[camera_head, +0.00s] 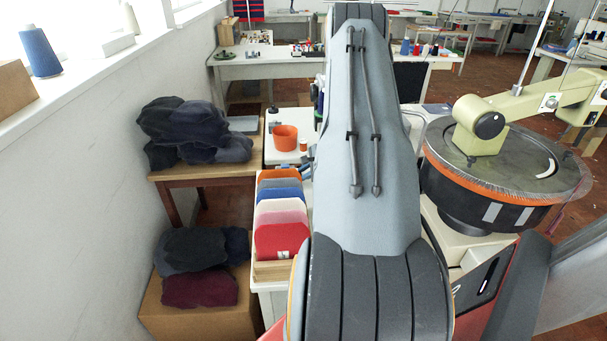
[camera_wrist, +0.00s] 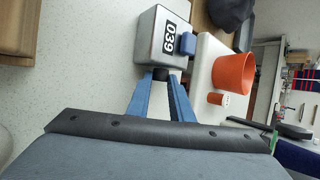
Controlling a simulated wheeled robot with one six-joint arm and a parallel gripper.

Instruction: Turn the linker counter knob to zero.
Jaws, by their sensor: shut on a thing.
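The linker counter (camera_wrist: 152,45) is a grey box in the upper middle of the wrist view. Its display (camera_wrist: 170,39) is turned sideways and appears to read 039. A small dark knob (camera_wrist: 160,72) sticks out of the side of the box facing me. My gripper (camera_wrist: 161,78) has two blue fingers, and their tips are closed on the knob, one on each side. The fingers partly cover the knob, so no mark on it can be read. In the head view my arm hides most of this spot.
An orange pot (camera_wrist: 233,73) and a small orange spool (camera_wrist: 218,98) stand beside the counter. A row of coloured panels (camera_head: 282,222) is left of my arm. Dark folded garments (camera_head: 195,130) lie on a wooden table. The round linking machine (camera_head: 505,165) is at right.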

